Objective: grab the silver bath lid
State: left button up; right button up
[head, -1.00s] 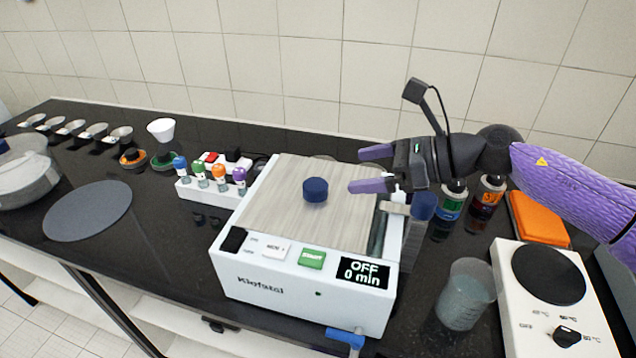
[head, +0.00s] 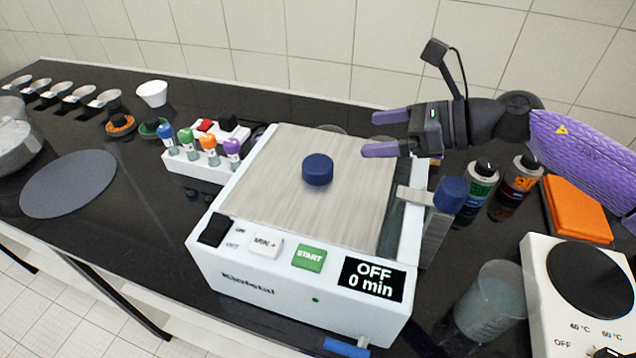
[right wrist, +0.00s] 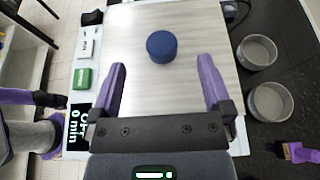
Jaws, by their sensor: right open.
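The silver bath lid (head: 285,200) is a flat brushed-metal plate with a round dark blue knob (head: 317,169) at its middle. It lies on top of the white Kiofetal bath (head: 285,285). My right gripper (head: 371,134) is open and empty above the lid's far right part, apart from the knob. In the right wrist view the lid (right wrist: 190,20) lies below the two purple fingers (right wrist: 164,80), and the knob (right wrist: 161,46) sits ahead, between their lines.
A blue-capped post (head: 450,195) stands at the bath's right side. Bottles (head: 480,185), a beaker (head: 490,303) and a hotplate (head: 570,310) crowd the right. A vial rack (head: 205,165) stands left. Two round metal dishes (right wrist: 257,52) lie behind the bath.

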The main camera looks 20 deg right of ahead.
jog(key=b, duration=0.4)
send_near(321, 163)
jog(key=shift+w+f, duration=0.2)
jog(key=shift+f, duration=0.3)
jog(key=shift+w+a+f, duration=0.1)
jog(key=shift+f, duration=0.15)
jog(key=x, duration=0.3)
jog(key=p+x, duration=0.1)
jog(key=x, duration=0.2)
jog(key=r+x, duration=0.1)
jog(key=x, duration=0.2)
jog(key=shift+w+a+f+p, duration=0.15)
jog(key=shift+a+p, duration=0.2)
jog(key=shift+a, duration=0.25)
pick_arm(q)
notch_tip(321, 163, down, 4)
jog(key=shift+r, duration=0.25)
pick_arm(e)
jog(key=shift+d, duration=0.1)
grip_shut()
